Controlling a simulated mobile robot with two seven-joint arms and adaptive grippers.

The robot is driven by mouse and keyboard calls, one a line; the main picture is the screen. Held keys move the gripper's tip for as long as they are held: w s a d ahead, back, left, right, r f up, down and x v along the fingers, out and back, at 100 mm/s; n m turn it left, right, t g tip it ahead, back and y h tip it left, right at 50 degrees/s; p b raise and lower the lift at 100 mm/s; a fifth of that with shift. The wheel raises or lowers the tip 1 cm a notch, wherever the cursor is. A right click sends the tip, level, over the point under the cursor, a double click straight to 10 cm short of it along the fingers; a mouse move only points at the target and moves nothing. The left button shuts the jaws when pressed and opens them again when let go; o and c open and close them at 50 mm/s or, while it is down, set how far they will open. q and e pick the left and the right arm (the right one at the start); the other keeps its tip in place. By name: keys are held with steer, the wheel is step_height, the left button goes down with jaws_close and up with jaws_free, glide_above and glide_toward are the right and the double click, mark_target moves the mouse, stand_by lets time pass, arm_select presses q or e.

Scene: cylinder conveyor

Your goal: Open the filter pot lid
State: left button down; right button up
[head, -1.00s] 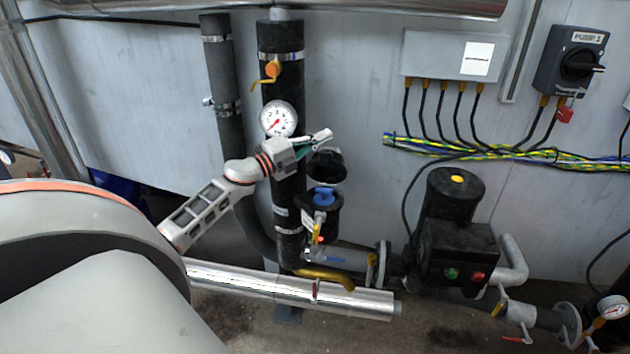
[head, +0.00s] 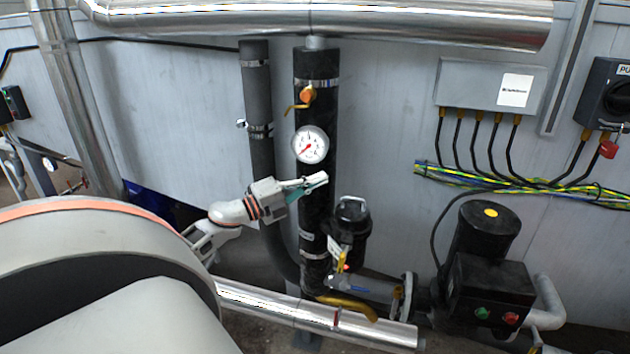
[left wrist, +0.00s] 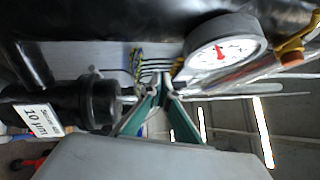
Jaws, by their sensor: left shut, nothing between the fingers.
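The filter pot (head: 348,246) is a black cylinder on the pipework, right of the thick black vertical pipe. Its black lid (head: 352,211) sits on top and looks shut, with a small handle above it and no blue inside showing. The pot also shows lying sideways at the left of the left wrist view (left wrist: 70,108), with a white label. My left gripper (head: 322,180) is shut and empty, up and left of the lid, in front of the black pipe and apart from the lid. In the left wrist view its green fingers (left wrist: 165,94) meet at the tips. My right gripper is not in view.
A pressure gauge (head: 310,145) and an orange-handled valve (head: 306,96) are on the black pipe (head: 316,119) above my gripper. A black pump (head: 484,272) stands at the right. A shiny pipe (head: 270,303) runs below.

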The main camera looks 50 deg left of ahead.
arm_select(q)
steer(key=shift+s+a+r, duration=0.1)
steer(key=shift+s+a, duration=0.05)
steer(key=shift+s, duration=0.2)
